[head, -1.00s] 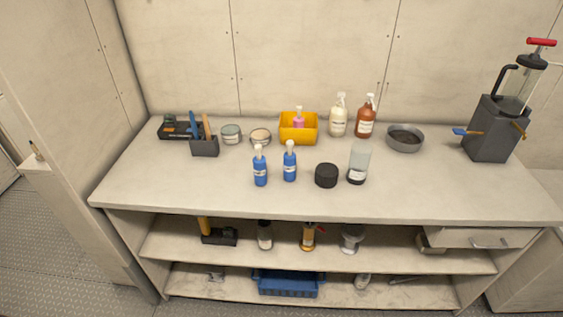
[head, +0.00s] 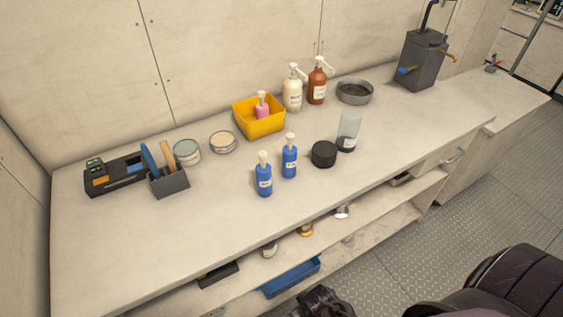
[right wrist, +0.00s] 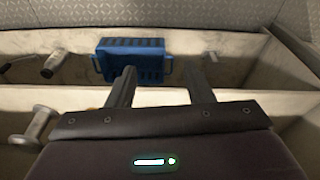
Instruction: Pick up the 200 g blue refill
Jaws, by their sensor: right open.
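Two blue pump bottles with white tops stand upright on the worktop, a left one (head: 264,178) and a right one (head: 289,160). Each has a small white label that is too small to read, so I cannot tell which is the 200 g refill. My right gripper (right wrist: 163,82) shows in the right wrist view with its two fingers apart and nothing between them. It faces the lower shelves and is away from both bottles. My left gripper cannot be made out in the head view.
A black round tub (head: 323,154) and a clear cylinder (head: 349,128) stand right of the bottles. Behind are a yellow bin (head: 259,128) with a pink bottle and white and brown pump bottles. A blue crate (right wrist: 132,46) sits below. The worktop's front left is clear.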

